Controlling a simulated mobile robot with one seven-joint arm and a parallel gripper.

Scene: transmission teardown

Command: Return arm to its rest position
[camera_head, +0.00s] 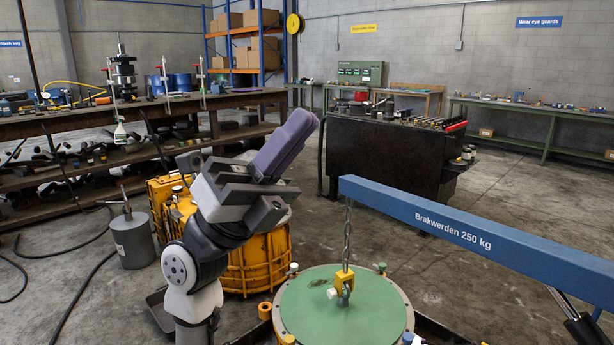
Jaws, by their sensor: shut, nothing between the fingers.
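My arm rises from the bottom of the view at left of centre, with light grey and black links. At its end is my gripper (300,124), a dark grey body with long purple-grey fingers that point up and to the right. The fingers lie together, shut and empty. The gripper is raised in front of the yellow housing and up-left of the green round cover, apart from the hoist. The lower arm runs out of the bottom edge.
A blue hoist beam (470,232) reaches in from the right; its chain and yellow hook hang over the green round cover (345,308). A yellow housing (262,262) stands behind my arm. A black workbench (385,160), grey can (132,238) and loaded left bench (60,122) surround the open floor.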

